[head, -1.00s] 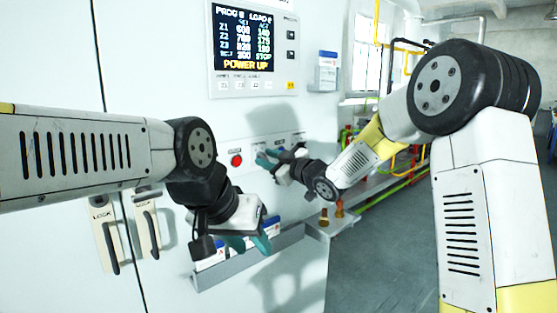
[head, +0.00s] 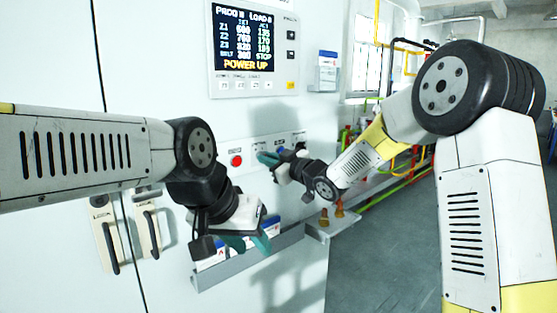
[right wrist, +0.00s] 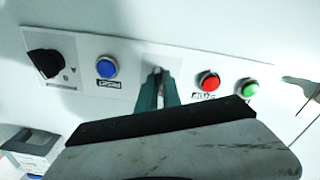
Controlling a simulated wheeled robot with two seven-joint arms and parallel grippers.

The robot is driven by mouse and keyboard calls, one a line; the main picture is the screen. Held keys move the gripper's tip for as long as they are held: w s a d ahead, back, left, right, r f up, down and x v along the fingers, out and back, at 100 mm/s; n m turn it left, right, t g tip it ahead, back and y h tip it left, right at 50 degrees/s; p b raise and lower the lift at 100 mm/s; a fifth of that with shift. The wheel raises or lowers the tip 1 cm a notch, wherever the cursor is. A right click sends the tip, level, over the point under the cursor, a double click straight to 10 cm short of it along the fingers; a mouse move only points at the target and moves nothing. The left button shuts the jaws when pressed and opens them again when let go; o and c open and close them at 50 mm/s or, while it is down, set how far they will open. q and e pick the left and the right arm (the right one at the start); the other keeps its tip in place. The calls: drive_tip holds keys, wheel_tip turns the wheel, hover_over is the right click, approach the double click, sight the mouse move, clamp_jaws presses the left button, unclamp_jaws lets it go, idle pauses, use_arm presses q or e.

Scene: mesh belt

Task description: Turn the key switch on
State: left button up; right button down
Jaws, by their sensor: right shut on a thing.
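The control strip (right wrist: 128,98) is on a pale cabinet front. My right gripper (head: 266,158) is at the strip, right of a red button (head: 236,160). In the right wrist view its teal fingers (right wrist: 159,90) are closed together against the strip, between a blue button (right wrist: 107,67) and the red button. They are shut on the key of the key switch, which the fingers mostly hide; its position cannot be read. My left gripper (head: 250,242) is lower, in front of a small ledge, with its teal fingers apart and nothing seen held.
A black rotary knob (right wrist: 44,63) and a green button (right wrist: 247,88) are also on the strip. A display (head: 243,42) above reads POWER UP. The grey ledge (head: 245,269) holds white and blue boxes. Door latches (head: 106,240) are at left; open floor (head: 385,255) is at right.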

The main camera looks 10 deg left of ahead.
drive_tip(key=m, duration=1)
drive_tip(key=shift+m, duration=0.3)
idle(0.4)
drive_tip(key=c, duration=1.5)
unclamp_jaws()
drive_tip(key=v, duration=0.8)
